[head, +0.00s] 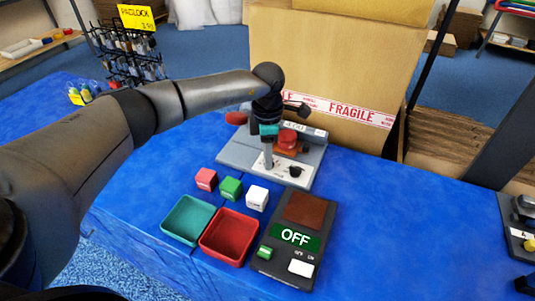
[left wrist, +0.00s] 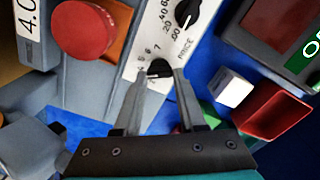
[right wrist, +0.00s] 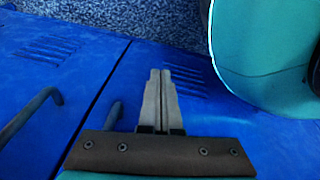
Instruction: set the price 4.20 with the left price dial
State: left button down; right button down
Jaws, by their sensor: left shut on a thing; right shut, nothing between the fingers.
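The grey price machine (head: 232,152) stands on the blue table, with a red knob (head: 287,138) on top. It also shows in the left wrist view (left wrist: 85,85). Its white dial panel (left wrist: 150,32) carries two black dials. The left price dial (left wrist: 159,67) sits between the fingertips of my left gripper (left wrist: 160,76), which is shut on it. Its pointer is mostly hidden. The right dial (left wrist: 187,13) is free, beside cents marks. A white label (left wrist: 28,18) reads "4.0", cut off by the frame.
In front are red, green and white cubes (head: 257,198), a teal tray (head: 172,226), a red tray (head: 208,248) and a dark device (head: 268,262) reading OFF. A large carton (head: 340,60) stands behind the machine.

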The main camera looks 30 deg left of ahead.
pick_arm(q)
jog(key=shift+c, duration=2.4)
grip_release()
jog(key=shift+r, duration=0.55)
notch_tip(320, 180, up, 7)
jog(key=shift+f+p, duration=0.15)
jog(key=shift+p, duration=1.05)
notch_tip(320, 180, up, 8)
jog(key=p, duration=0.1)
jog(key=shift+f+p, duration=0.2)
jog(key=shift+p, duration=0.1)
pick_arm(e)
jog(key=s+d, duration=0.2)
jog(key=s, duration=0.3)
jog(key=shift+s+r, duration=0.3)
jog(key=shift+s, duration=0.1)
